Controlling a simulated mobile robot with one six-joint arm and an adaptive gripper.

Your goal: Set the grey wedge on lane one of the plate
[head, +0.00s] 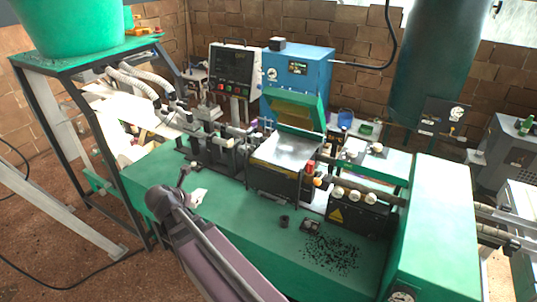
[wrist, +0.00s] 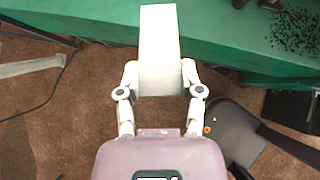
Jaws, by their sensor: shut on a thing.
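The grey wedge (wrist: 160,45) is a pale grey block pointing away from my gripper in the wrist view. My gripper (wrist: 160,78) is shut on its near end, one finger on each side. In the head view, my gripper (head: 186,186) is over the left front part of the green bench, with the wedge (head: 198,196) showing small and pale beside it. A shiny flat metal surface (head: 287,150) on the machine to the right may be the plate. I cannot make out lane marks on it.
The green bench top (head: 240,222) has free room in front of the machine. A small dark cylinder (head: 284,221) and scattered black pellets (head: 330,253) lie on it. A blue machine head (head: 297,75) and a row of fixtures (head: 215,150) stand behind.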

